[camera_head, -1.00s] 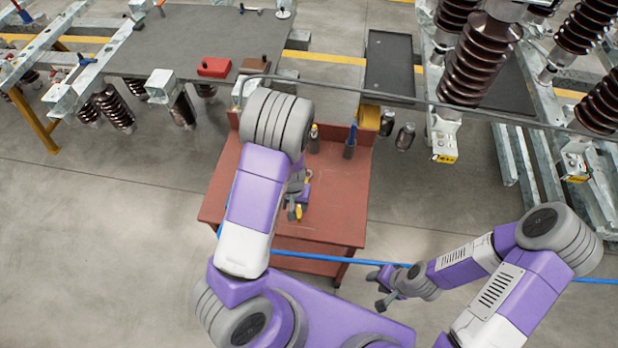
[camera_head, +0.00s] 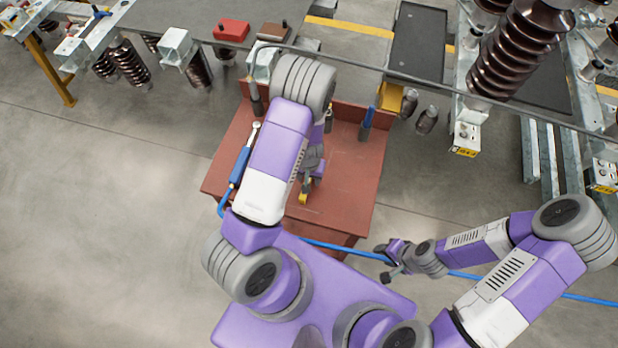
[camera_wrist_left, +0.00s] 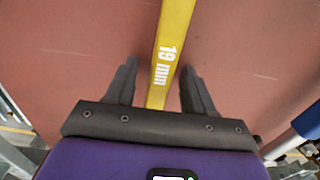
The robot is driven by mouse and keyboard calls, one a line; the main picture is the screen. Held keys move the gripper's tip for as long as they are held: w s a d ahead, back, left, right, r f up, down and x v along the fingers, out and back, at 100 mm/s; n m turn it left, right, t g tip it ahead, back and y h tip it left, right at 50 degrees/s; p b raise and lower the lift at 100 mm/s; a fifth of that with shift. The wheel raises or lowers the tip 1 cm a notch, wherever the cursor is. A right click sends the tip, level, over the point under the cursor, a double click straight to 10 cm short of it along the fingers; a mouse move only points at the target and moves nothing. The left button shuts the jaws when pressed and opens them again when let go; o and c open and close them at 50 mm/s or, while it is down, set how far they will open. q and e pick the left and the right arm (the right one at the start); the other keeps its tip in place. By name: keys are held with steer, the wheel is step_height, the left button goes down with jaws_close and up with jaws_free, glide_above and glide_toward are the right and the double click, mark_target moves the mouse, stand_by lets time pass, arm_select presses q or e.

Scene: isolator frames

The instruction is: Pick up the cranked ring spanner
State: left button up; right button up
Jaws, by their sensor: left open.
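A yellow spanner handle marked "19 mm" (camera_wrist_left: 170,45) runs lengthwise through the left wrist view. Its ring ends are out of that view. My left gripper (camera_wrist_left: 158,82) is open, with one dark finger on each side of the handle and a gap to both. I cannot tell how far the fingers are above the table. In the head view a short yellow end of the spanner (camera_head: 303,197) shows just below my left gripper (camera_head: 313,165); my arm hides the rest. My right gripper (camera_head: 390,260) hangs off the table's front right, its jaws unclear.
The red table (camera_head: 350,190) is bare to the right of the spanner. A blue-handled tool with a metal shaft (camera_head: 240,167) lies at its left. A blue upright tool (camera_head: 367,118) stands at the back right. A blue hose or bar (camera_head: 340,250) crosses the front.

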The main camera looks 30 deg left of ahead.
arm_select(q)
jaws_close()
steer(key=shift+r, duration=0.1)
stand_by(0.5)
step_height(320, 180, up, 10)
steer(key=shift+f+p, duration=0.1)
steer(key=shift+p, duration=1.15)
